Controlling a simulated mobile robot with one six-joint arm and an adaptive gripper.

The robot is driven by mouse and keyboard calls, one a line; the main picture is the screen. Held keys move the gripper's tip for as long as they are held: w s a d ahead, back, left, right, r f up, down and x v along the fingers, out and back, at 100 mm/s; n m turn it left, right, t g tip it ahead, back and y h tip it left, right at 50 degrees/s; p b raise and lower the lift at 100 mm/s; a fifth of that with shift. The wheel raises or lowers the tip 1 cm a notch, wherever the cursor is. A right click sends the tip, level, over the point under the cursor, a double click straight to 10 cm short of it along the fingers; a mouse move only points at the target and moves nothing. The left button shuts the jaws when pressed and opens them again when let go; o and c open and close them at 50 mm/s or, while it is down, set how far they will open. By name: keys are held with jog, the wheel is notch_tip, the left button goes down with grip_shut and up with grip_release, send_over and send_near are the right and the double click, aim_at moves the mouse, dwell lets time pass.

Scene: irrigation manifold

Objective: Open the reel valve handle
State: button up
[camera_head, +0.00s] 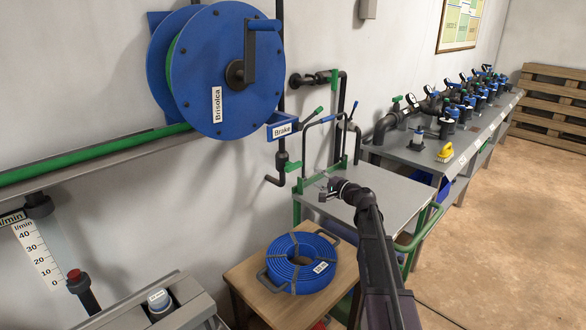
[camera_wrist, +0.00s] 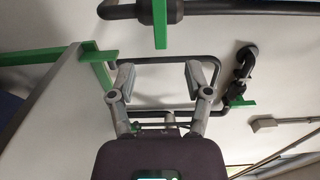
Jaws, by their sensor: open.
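The blue hose reel (camera_head: 215,70) hangs on the wall at the upper left in the head view, wound with green hose. Below its brake box, a dark pipe carries a valve with a green handle (camera_head: 293,166). A second green-handled wall valve (camera_head: 320,77) sits to the right of the reel. I cannot tell for certain which handle is the reel valve's. My gripper (camera_head: 325,187) is open and empty above the grey cart, to the right of the lower valve and apart from it. In the wrist view my gripper (camera_wrist: 160,78) has its fingers spread, and a green bar (camera_wrist: 160,24) on a dark pipe lies beyond them.
The brake box (camera_head: 283,130) sticks out beside the reel. The grey cart top (camera_head: 385,192) has a dark upright hoop (camera_head: 306,145) near the wall. A blue hose coil (camera_head: 300,262) lies on a wooden table. Floor at the right is clear.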

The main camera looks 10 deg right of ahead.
aim_at(295, 168)
jog(key=x, duration=1.2)
jog(key=shift+w, duration=0.1)
jog(key=shift+c, duration=0.2)
grip_shut()
